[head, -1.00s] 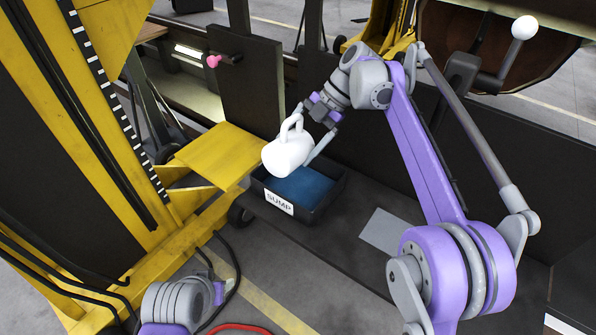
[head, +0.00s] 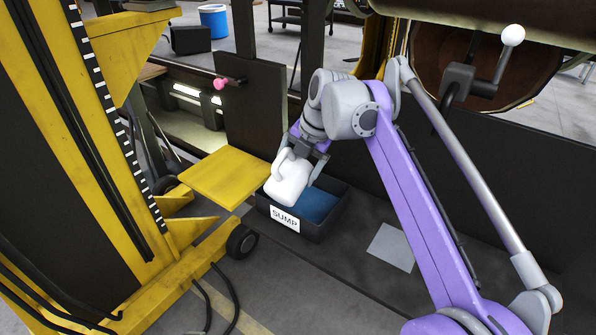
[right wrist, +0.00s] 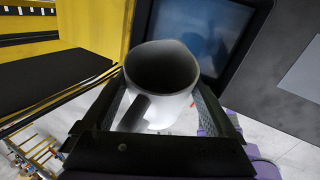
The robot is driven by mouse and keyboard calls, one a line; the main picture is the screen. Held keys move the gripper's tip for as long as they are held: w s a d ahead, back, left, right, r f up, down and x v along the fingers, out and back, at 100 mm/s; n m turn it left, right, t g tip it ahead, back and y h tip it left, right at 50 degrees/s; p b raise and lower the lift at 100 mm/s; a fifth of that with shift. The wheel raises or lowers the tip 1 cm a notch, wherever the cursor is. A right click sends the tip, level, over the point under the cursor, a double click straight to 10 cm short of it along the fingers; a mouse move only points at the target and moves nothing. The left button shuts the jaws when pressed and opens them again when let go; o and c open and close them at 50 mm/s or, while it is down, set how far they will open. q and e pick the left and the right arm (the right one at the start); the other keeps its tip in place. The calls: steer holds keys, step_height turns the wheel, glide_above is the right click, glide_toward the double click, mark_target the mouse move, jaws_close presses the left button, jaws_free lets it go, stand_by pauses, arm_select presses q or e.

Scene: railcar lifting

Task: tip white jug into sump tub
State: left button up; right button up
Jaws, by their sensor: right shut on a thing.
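The white jug (head: 288,180) is held by my right gripper (head: 297,157) over the left part of the sump tub. In the right wrist view the jug (right wrist: 178,112) sits between the two fingers (right wrist: 165,110), its dark open mouth facing the camera and its handle toward the palm. The jug looks tilted in the head view. The sump tub (head: 335,212) is a black box with a white SUMP label and blue liquid inside; it also shows in the right wrist view (right wrist: 262,22). Whether anything pours is not visible. My left gripper is out of view.
A yellow lifting jack (head: 165,240) with a flat yellow plate (head: 222,176) stands just left of the tub. A dark panel with a pink knob (head: 219,84) is behind. A grey sheet (head: 392,247) lies on the dark floor right of the tub.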

steer(key=shift+s+a+f+t+h+b, duration=0.3)
steer(key=shift+t+h+b, duration=0.3)
steer(key=shift+t+b, duration=0.3)
steer(key=t+h+b, duration=0.1)
steer(key=n+t+b, duration=0.1)
steer(key=b, duration=0.1)
steer(key=t+h+b, duration=0.1)
steer(key=t+b, duration=0.1)
steer(key=shift+s+a+r+h, duration=0.15)
steer(key=shift+s+a+h, duration=0.15)
steer(key=shift+s, duration=0.1)
steer(key=shift+d+r+n+t+h, duration=0.1)
steer(key=shift+r+n+t+h, duration=0.35)
steer(key=shift+t, duration=0.45)
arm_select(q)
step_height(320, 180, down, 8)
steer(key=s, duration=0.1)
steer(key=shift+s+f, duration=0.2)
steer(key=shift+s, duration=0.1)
arm_select(e)
steer(key=shift+w+d+r+n+t+h, duration=0.2)
steer(key=shift+t+h, duration=0.25)
steer(key=shift+t, duration=0.3)
steer(key=shift+w+a+r+n+t+h, duration=0.15)
steer(key=shift+n+t+h, duration=0.2)
steer(key=shift+t, duration=0.4)
steer(key=shift+s+d, duration=0.1)
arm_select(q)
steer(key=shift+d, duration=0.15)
